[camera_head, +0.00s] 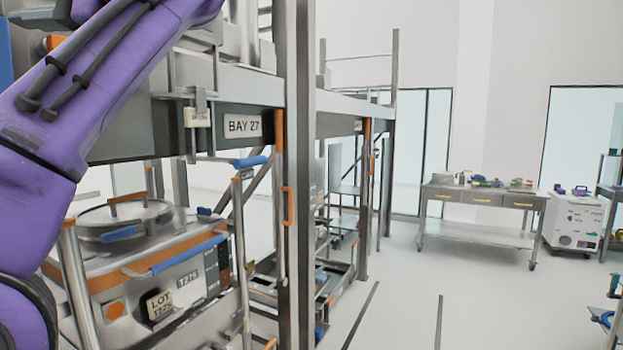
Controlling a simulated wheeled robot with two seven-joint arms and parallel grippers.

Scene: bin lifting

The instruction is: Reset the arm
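My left arm, purple with dark hoses, fills the left side of the head view and reaches up past the top edge. Its gripper is out of the picture. My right arm and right gripper do not show. A steel bin (190,271) with an orange band, a round lid and a blue handle stands low on the left, partly hidden behind my arm. It sits in the rack under the beam marked BAY 27 (242,126).
A steel rack post (299,200) stands close in the middle. A steel table (482,200) with several small items stands at the back right, beside a white cabinet (574,222). The pale floor (440,275) between rack and table is clear.

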